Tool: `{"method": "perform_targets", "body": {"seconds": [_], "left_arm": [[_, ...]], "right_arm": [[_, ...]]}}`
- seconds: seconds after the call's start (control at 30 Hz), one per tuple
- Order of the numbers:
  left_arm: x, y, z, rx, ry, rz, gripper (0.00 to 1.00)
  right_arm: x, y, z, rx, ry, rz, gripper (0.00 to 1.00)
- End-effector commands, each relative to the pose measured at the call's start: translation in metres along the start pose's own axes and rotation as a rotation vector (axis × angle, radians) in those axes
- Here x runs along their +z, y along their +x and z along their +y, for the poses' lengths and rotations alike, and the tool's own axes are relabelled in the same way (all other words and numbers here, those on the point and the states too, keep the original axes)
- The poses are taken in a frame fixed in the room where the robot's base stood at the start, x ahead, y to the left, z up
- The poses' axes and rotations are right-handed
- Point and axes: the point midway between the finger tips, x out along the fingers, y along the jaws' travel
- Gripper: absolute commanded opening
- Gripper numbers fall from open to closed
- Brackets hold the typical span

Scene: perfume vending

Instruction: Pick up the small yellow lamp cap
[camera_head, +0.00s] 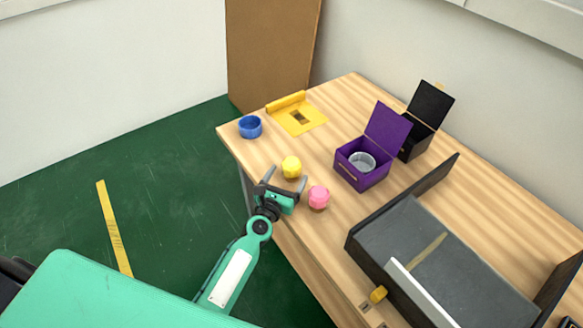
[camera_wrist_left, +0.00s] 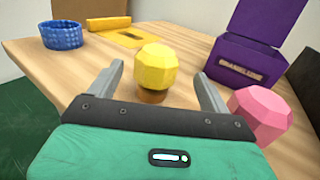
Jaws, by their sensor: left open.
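The small yellow lamp cap (camera_head: 291,166) is a faceted, rounded piece on a brown base, standing on the wooden table near its left edge. In the left wrist view the yellow cap (camera_wrist_left: 155,68) sits between and just beyond my open fingers. My left gripper (camera_head: 283,179) is open and empty, with its fingertips close to the cap on its near side. It also shows in the left wrist view (camera_wrist_left: 160,85), one finger on each side of the cap. I cannot tell whether either finger touches it. My right gripper is not in view.
A pink faceted cap (camera_head: 318,196) stands close to the right of my left gripper. A blue ring-shaped cup (camera_head: 250,127), a yellow folder-like item (camera_head: 301,120), an open purple box (camera_head: 361,178) and a black box (camera_head: 416,143) stand farther back. A grey-black tray (camera_head: 403,231) fills the right.

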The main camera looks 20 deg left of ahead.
Motion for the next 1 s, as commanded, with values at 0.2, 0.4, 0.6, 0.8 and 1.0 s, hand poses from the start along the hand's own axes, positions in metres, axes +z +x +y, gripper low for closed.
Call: {"method": "perform_targets", "body": {"seconds": [0.2,0.4,0.6,0.8,1.0], "left_arm": [[0.002,0.024,0.004,0.0,0.005,-0.002,0.81],[0.001,0.046,0.005,0.0,0.002,-0.002,0.81],[-0.001,0.051,0.005,0.0,0.0,0.0,0.81],[-0.001,0.051,0.005,0.0,0.0,0.0,0.69],[-0.001,0.051,0.005,0.0,0.001,0.0,0.31]], "right_arm": [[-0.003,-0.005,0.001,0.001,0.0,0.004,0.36],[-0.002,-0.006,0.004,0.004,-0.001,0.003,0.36],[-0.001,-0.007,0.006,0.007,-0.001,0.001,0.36],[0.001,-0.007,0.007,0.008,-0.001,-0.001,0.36],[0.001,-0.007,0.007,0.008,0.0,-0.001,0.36]]}}
